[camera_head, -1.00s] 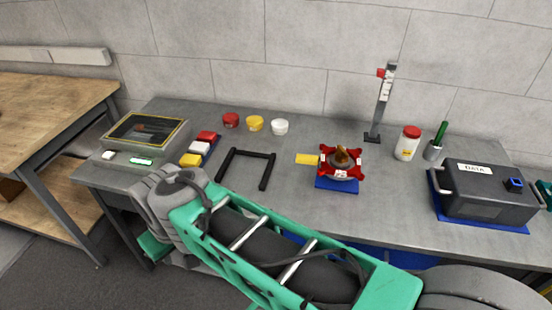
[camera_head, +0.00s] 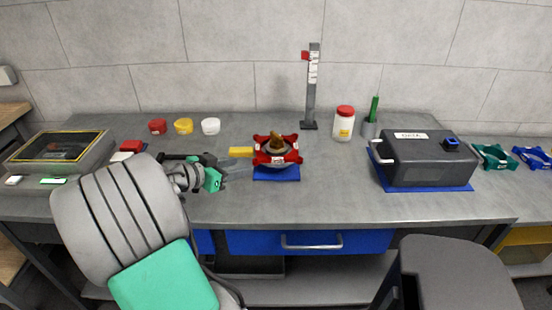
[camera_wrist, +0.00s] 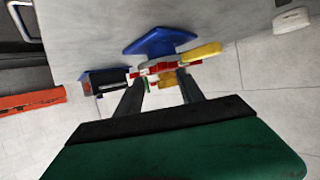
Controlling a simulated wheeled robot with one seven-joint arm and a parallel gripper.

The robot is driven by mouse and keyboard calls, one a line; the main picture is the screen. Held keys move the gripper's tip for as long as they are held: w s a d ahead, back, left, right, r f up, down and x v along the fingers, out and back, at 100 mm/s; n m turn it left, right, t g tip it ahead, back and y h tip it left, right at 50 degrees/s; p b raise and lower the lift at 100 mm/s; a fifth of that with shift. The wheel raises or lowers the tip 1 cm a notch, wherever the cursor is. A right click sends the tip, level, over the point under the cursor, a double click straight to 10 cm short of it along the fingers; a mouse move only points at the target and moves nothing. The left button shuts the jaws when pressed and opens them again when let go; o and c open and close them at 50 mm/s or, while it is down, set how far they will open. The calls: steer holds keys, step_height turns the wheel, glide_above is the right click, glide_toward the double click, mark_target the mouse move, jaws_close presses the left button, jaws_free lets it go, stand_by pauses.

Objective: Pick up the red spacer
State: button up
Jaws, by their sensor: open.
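The red spacer (camera_head: 291,157), a four-cornered frame, sits around a hub with a brass-coloured top, above a blue pad (camera_head: 277,174) on the bench. My gripper (camera_head: 238,168) is open and empty, just left of the spacer and low over the bench, pointing toward it. In the wrist view, part of the red spacer (camera_wrist: 166,67) shows beyond and between the two fingertips (camera_wrist: 161,80), apart from them. A yellow piece (camera_head: 241,152) sticks out at the spacer's left side. The spacer's underside is hidden.
A black DATA case (camera_head: 425,165) stands on the right, with teal (camera_head: 494,157) and blue (camera_head: 533,157) spacers beyond it. A grey post (camera_head: 312,90) and a red-lidded jar (camera_head: 344,122) stand behind. Small red, yellow and white tubs stand back left. The bench front right of the gripper is clear.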

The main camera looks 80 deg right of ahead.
mark_target(258, 159)
steer(key=x, duration=0.4)
steer(key=r+x, duration=0.1)
steer(key=x, duration=0.2)
steer(key=shift+d+p, duration=0.3)
steer(key=shift+p, duration=0.1)
steer(key=shift+w, duration=0.1)
jaws_close()
